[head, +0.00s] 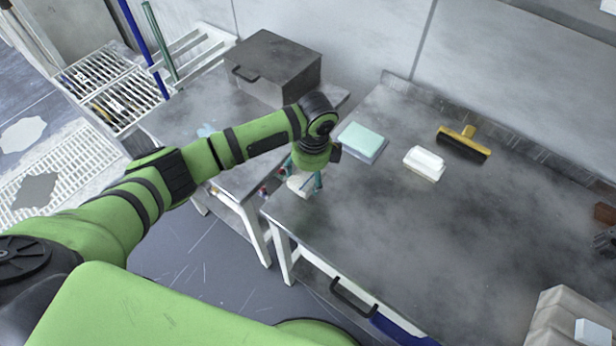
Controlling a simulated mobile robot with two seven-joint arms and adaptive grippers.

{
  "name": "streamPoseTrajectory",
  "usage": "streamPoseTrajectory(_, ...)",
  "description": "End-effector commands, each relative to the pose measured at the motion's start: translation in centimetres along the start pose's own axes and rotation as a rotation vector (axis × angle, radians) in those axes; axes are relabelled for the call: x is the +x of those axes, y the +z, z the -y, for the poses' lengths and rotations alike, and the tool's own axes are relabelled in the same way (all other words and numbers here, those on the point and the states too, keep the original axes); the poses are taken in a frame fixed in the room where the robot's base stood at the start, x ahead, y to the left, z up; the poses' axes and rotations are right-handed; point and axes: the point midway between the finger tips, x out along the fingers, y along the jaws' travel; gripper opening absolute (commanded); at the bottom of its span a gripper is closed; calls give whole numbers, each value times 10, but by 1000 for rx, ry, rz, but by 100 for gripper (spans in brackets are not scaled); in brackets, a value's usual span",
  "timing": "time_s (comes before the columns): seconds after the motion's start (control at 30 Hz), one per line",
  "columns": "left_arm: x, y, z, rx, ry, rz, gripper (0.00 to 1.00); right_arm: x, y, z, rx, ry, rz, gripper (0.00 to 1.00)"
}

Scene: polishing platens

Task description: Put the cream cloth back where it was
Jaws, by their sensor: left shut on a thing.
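My left gripper (305,181) points down over the front left corner of the dark worktable (400,250). It is shut on a cream, cloth-like thing (299,187), which shows just below the fingers. Part of the cream cloth is hidden by the gripper, and I cannot tell whether it touches the tabletop.
A mint-green block (362,138) on a pale base, a white block (424,163) and a yellow-backed black brush (464,142) lie behind. A grey box (275,65) stands on the left table. A beige container (572,312) is at bottom right. The worktable's middle is clear.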

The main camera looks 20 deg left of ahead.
Motion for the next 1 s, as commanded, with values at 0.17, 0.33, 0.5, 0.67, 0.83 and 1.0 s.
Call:
streamPoseTrajectory(0.17,24,-3,-1,1,2,0,47,-4,0,0,1,1,1,40)
streamPoseTrajectory(0.33,27,-3,0,1,0,1,47,-4,0,-1,1,1,1,40)
streamPoseTrajectory(0.5,28,-3,-1,1,0,1,46,-3,0,-1,2,1,2,40)
streamPoseTrajectory(0.67,30,-3,-1,0,1,1,97,-3,0,-1,2,1,2,40)
streamPoseTrajectory(0.83,30,-3,-1,1,1,1,97,-3,0,-1,3,1,2,40)
streamPoseTrajectory(1.0,29,-3,0,0,0,1,97,-3,0,-1,3,1,2,40)
